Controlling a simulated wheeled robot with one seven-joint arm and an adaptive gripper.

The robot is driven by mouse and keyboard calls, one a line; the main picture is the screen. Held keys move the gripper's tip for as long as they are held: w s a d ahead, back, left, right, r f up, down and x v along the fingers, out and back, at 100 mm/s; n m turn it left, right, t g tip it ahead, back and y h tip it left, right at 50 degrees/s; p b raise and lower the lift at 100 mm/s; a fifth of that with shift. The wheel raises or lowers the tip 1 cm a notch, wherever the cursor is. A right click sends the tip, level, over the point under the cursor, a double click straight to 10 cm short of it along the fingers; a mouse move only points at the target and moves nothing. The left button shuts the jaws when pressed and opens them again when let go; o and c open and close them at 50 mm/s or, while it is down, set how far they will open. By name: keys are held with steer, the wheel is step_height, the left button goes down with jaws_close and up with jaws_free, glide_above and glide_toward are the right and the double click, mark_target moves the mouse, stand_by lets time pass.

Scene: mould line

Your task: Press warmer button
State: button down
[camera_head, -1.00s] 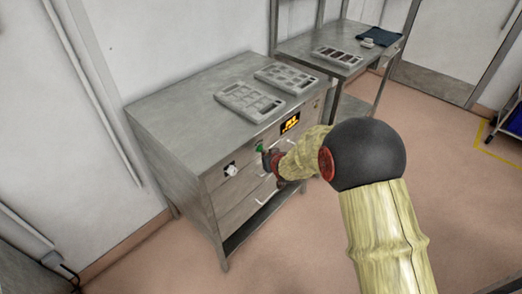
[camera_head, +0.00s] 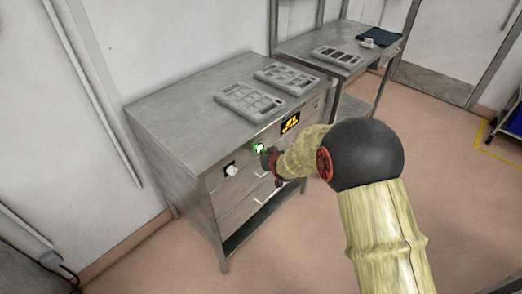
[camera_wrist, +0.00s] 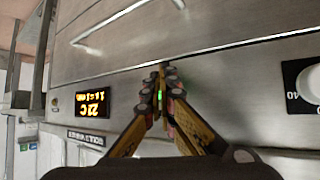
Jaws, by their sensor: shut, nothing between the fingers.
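The warmer is a grey steel cabinet (camera_head: 170,103) with drawers and a front control panel. Its round green button (camera_head: 259,147) glows brightly between the white knob and the amber display. My gripper (camera_head: 267,159) is shut and empty, its tips at the panel right by the button. In the wrist view the closed fingertips (camera_wrist: 164,80) point at the steel front. A small green glint (camera_wrist: 160,95) shows between the fingers there; the rest of the button is hidden. Whether the tips touch it, I cannot tell.
The amber display (camera_head: 290,123) is lit, and it also shows inverted in the wrist view (camera_wrist: 92,104). A white knob (camera_head: 231,170) is left of the button. Two grey moulds (camera_head: 249,102) (camera_head: 287,78) lie on top. A second table (camera_head: 310,45) stands behind. Drawer handles protrude below.

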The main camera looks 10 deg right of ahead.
steer(key=shift+s+d, duration=0.25)
steer(key=shift+s, duration=0.05)
steer(key=s+d+p, duration=0.2)
steer(key=s+d, duration=0.1)
steer(key=s, duration=0.2)
steer(key=shift+d, duration=0.25)
stand_by(0.4)
